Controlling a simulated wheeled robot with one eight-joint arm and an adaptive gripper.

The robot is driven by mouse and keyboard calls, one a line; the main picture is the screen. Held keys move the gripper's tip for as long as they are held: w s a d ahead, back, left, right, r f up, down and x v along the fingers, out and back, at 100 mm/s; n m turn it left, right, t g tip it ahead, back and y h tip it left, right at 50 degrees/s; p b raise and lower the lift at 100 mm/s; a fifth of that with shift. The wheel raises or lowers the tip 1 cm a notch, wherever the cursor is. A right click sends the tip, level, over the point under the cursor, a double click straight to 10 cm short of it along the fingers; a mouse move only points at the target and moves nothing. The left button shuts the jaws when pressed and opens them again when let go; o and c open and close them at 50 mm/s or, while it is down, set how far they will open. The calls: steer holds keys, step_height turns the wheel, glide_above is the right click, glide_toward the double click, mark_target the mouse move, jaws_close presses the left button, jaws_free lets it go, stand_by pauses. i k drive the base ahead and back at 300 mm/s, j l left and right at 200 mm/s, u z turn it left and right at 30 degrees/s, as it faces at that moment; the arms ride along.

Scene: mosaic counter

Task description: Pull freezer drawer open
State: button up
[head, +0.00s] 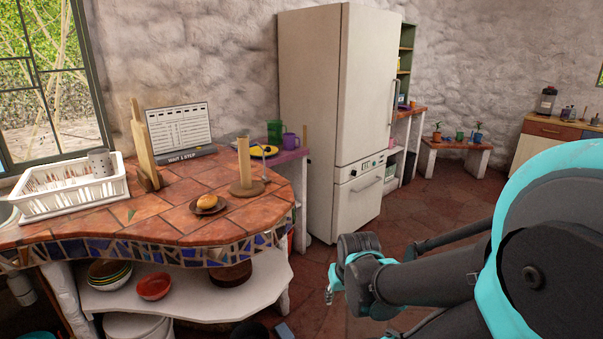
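A tall cream fridge-freezer (310,105) stands against the back wall. Its freezer drawer (347,208) is the lower front section, under a small control strip (372,163). The drawer looks shut, its face in line with the door above. A horizontal bar handle (367,184) runs across its upper part. My arm reaches in from the right. My gripper (331,294) is small in view, in front of and below the drawer in the picture, apart from the handle. Its fingers are too small and turned to tell open from shut.
A mosaic counter (150,212) with a dish rack (70,190), a bun (207,202) and a paper-towel holder (245,165) fills the left. Its lower shelf (190,307) juts out near my gripper. Tiled floor (440,215) lies open right of the fridge, before a low bench (455,147).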

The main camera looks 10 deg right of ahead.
mark_target(357, 201)
steer(key=i+l+z, duration=0.15)
steer(key=i+z, duration=0.25)
steer(key=i, duration=0.4)
steer(key=i+z, duration=0.4)
steer(key=i, duration=0.35)
steer(key=i+u, duration=0.1)
steer(key=i, duration=0.75)
steer(key=i+l+u, duration=0.1)
steer(key=i, duration=0.75)
steer(key=l, duration=0.1)
